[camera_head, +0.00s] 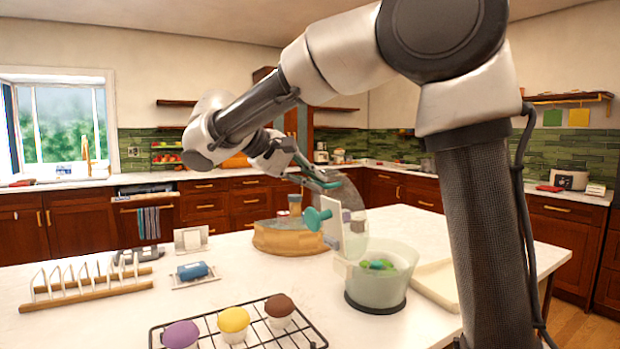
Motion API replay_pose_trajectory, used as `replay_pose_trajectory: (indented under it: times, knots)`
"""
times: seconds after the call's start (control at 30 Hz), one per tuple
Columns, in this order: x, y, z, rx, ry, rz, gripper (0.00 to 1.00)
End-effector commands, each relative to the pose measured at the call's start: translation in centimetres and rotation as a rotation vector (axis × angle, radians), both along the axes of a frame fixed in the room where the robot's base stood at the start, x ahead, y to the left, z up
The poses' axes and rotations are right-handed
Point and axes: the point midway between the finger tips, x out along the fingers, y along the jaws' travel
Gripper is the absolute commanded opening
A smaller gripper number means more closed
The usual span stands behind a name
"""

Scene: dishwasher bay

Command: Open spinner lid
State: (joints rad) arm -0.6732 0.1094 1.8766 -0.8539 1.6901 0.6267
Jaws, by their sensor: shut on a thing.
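The salad spinner bowl (382,290) stands on the white counter, right of centre. It is translucent on a dark base, with green pieces inside. Its pale, see-through lid (352,232) stands up steeply at the bowl's back left, tilted open, with a teal knob (314,218) facing left. My gripper (328,183) comes down from the upper left and is shut at the lid's upper edge. The exact contact of the fingertips is small and hard to make out. My arm crosses above the bowl and its column stands to the right.
A cooling rack (240,330) with muffins is at the front. A wooden dish rack (90,285) stands left, near a blue item (192,270) on a small stand. A wooden stand (290,238) is behind the lid. A pale tray (440,283) lies right of the bowl.

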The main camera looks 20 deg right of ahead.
Motion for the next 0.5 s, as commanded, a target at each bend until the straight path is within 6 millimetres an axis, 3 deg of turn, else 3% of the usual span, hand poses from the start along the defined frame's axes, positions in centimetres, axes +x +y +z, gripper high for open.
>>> replay_pose_trajectory:
  times: [0.03, 0.2, 0.23, 0.33, 0.5]
  knots:
    - [-0.22, -0.12, -1.57, 0.012, 0.029, -0.011, 0.0]
    - [-0.22, -0.16, -1.57, 0.012, 0.029, -0.012, 0.0]
    - [-0.21, -0.16, -1.56, 0.011, 0.029, -0.012, 0.13]
    - [-0.23, -0.15, -1.57, 0.012, 0.029, -0.012, 0.32]
    - [-0.28, -0.1, -1.47, 0.012, 0.029, -0.011, 0.32]
